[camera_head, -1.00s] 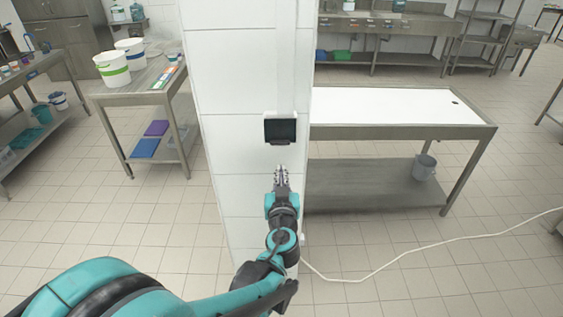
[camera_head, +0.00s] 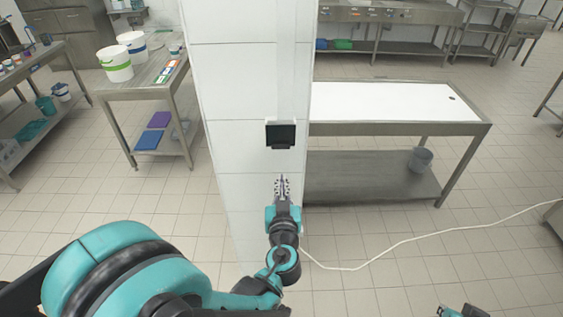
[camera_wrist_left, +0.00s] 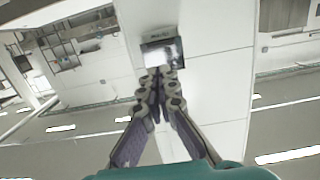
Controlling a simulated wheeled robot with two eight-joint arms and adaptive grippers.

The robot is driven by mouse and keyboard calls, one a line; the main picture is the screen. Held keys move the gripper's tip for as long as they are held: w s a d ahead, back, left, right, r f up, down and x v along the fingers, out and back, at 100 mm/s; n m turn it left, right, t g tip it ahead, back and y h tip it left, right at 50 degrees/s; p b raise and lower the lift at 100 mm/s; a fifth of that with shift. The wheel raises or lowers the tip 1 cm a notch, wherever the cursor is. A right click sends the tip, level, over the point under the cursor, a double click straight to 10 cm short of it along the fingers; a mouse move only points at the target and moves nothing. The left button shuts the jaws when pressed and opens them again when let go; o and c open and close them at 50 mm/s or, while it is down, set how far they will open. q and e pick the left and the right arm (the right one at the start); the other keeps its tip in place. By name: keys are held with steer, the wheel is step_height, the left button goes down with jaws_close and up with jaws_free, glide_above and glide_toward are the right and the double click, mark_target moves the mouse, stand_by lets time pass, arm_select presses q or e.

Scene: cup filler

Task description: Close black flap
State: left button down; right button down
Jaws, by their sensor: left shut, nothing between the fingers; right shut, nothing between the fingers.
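The black flap (camera_head: 281,134) is a small dark square on a white-framed fixture on the tiled white pillar (camera_head: 240,85). A small dark piece shows at its lower edge; I cannot tell how far the flap stands open. My left gripper (camera_head: 281,179) is shut and empty, pointing up just below the flap and apart from it in the head view. In the left wrist view the shut fingertips (camera_wrist_left: 158,72) overlap the lower edge of the fixture (camera_wrist_left: 162,54), whose face looks bright there; contact cannot be told.
A white-topped steel table (camera_head: 390,103) stands right of the pillar, with a grey bucket (camera_head: 420,159) on its lower shelf. A table with white buckets (camera_head: 115,63) stands left. A white cable (camera_head: 420,238) crosses the floor at right.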

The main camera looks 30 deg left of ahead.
arm_select(q)
steer(key=b, duration=0.2)
glide_toward(281, 137)
steer(key=w+a+f, duration=0.1)
steer(key=w, duration=0.1)
steer(key=w+a+f, duration=0.1)
steer(key=f, duration=0.1)
steer(key=shift+w+a+f, duration=0.1)
steer(key=shift+w+f, duration=0.25)
steer(key=shift+w, duration=0.05)
steer(key=shift+w+a+f+b, duration=0.25)
steer(key=shift+w+a+b, duration=0.15)
steer(key=shift+w, duration=0.15)
